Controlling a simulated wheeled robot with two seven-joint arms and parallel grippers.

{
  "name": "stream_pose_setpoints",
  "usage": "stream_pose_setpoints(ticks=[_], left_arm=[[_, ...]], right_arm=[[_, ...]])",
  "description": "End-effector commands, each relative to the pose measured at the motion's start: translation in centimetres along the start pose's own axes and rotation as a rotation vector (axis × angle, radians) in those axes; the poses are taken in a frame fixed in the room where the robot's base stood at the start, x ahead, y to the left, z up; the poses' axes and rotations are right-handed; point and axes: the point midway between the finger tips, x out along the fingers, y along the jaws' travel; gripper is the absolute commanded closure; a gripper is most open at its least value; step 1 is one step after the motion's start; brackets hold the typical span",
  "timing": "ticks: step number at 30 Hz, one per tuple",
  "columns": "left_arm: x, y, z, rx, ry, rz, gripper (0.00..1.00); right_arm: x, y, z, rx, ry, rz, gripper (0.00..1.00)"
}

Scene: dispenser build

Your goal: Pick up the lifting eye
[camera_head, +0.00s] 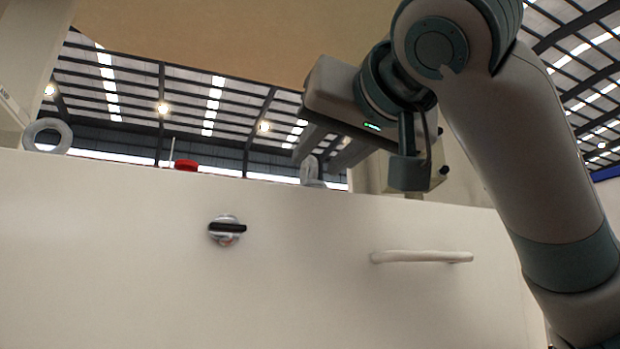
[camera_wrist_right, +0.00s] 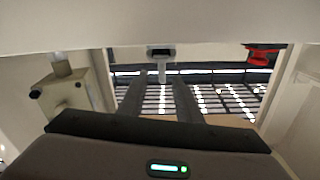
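Two grey lifting eyes show in the head view on top of the pale cabinet (camera_head: 120,215). One is a ring (camera_head: 63,134) at the far left, seen face-on. The other lifting eye (camera_head: 308,172) stands upright near the middle, seen nearly edge-on. My right gripper (camera_head: 320,162) reaches down and left to this middle eye. In the right wrist view its two fingers are spread apart, with the lifting eye (camera_wrist_right: 162,74) showing in the gap near the fingertips. I cannot tell whether either finger touches it. My left gripper is out of view.
A red button (camera_head: 186,165) sits on the cabinet top between the two eyes and shows in the right wrist view (camera_wrist_right: 262,55). The cabinet front has a black-and-chrome knob (camera_head: 227,229) and a white handle (camera_head: 420,257). A large tan panel (camera_head: 230,35) hangs above.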

Motion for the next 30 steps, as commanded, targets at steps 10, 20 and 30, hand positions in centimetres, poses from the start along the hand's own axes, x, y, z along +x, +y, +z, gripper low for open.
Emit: stream_pose_setpoints(ticks=[10, 20, 30], left_arm=[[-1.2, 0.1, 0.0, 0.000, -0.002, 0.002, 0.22], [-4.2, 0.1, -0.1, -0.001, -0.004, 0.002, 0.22], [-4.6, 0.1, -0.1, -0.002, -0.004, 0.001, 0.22]], right_arm=[[0.9, -0.2, -0.5, 0.000, -0.001, 0.001, 0.68], [4.0, -0.5, -0.8, 0.000, -0.002, 0.001, 0.68], [5.2, -0.5, -0.4, -0.001, -0.001, -0.001, 0.68]])
